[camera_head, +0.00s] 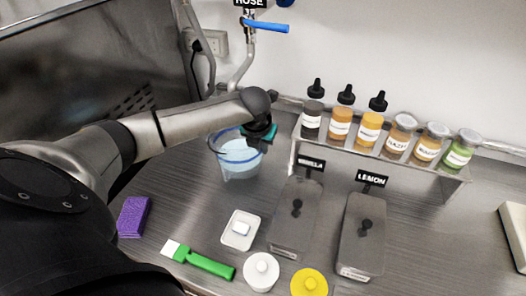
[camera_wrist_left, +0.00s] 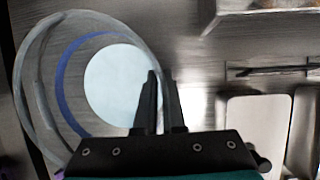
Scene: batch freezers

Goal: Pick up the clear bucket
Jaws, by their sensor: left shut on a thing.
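The clear bucket (camera_head: 235,172) stands on the steel counter in the middle of the head view, with a blue ring near its rim and a pale blue-white round area inside. My left gripper (camera_head: 257,138) comes in from the left above it and is at the right side of its rim. In the left wrist view the bucket (camera_wrist_left: 32,92) fills the left side, seen from above. The fingers of the left gripper (camera_wrist_left: 161,88) are close together there, shut on the bucket's rim. Where exactly they touch is partly hidden. My right gripper is not in view.
A rack (camera_head: 375,160) of several bottles and jars stands right of the bucket. Two lidded containers, labelled vanilla (camera_head: 296,220) and lemon (camera_head: 361,235), sit in front. A blue-handled tap (camera_head: 265,26) is behind. A purple sponge (camera_head: 133,216) and green brush (camera_head: 208,263) lie nearer.

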